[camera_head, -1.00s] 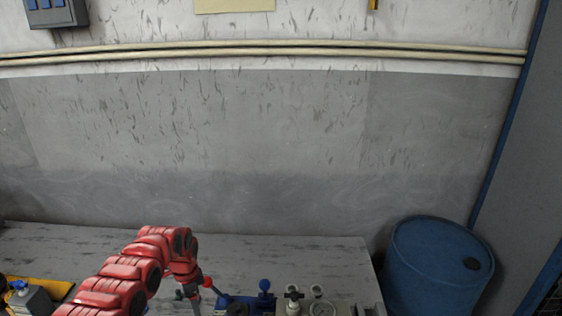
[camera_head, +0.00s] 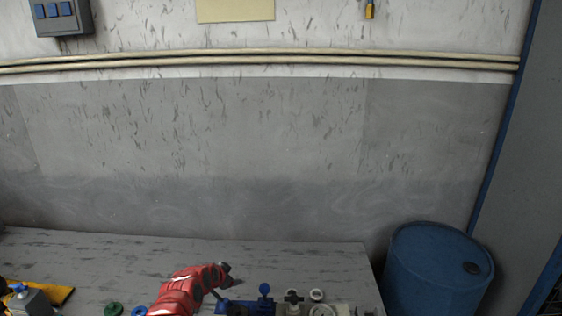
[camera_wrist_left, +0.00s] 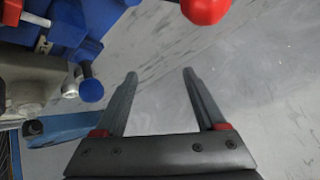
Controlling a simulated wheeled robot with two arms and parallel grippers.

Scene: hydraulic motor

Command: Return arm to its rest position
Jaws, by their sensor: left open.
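My left arm, red, comes in at the bottom left of the head view. In the left wrist view my left gripper (camera_wrist_left: 160,76) is open, with its two dark fingers apart and nothing between them. The hydraulic motor assembly, with blue parts (camera_head: 264,298), stands at the table's front edge, just right of the arm. In the left wrist view its blue body (camera_wrist_left: 85,22) lies to the upper left, beside the fingers and apart from them. A red rounded knob (camera_wrist_left: 205,9) shows at the top. My right gripper is not in view.
The grey table (camera_head: 300,258) is clear toward the wall. Green (camera_head: 113,309) and blue (camera_head: 138,311) round pieces lie left of the arm. A yellow tray (camera_head: 58,294) is at far left. A blue barrel (camera_head: 437,270) stands right of the table.

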